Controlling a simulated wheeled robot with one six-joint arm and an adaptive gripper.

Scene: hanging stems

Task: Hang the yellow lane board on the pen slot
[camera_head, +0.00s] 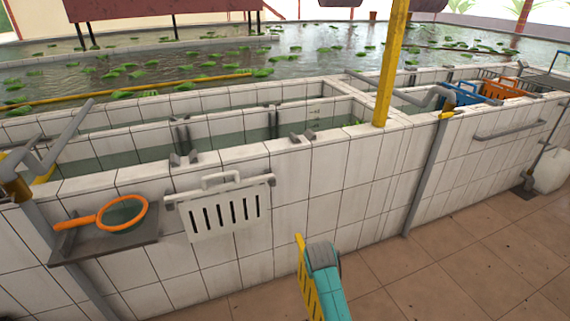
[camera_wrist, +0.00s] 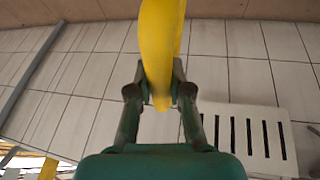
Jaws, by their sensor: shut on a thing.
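The yellow lane board (camera_head: 306,283), slotted and seen nearly edge-on in the head view, is held in my gripper (camera_head: 318,255) in front of the tiled tank wall. In the wrist view the yellow board (camera_wrist: 160,45) stands between the two fingers of my gripper (camera_wrist: 159,85), which are shut on it. Much of the board is hidden by my arm in the head view. Grey bracket pairs on the tank's near rim, one at the left (camera_head: 184,158) and one at the middle (camera_head: 302,136), look like slot guides; which one is the pen slot I cannot tell.
A white slotted board (camera_head: 230,212) hangs on the wall left of my gripper. Beside it a shelf (camera_head: 135,246) holds an orange-rimmed net (camera_head: 122,214). A yellow post (camera_head: 391,65) rises from the rim. Blue (camera_head: 462,94) and orange (camera_head: 500,88) slotted boards are at right.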

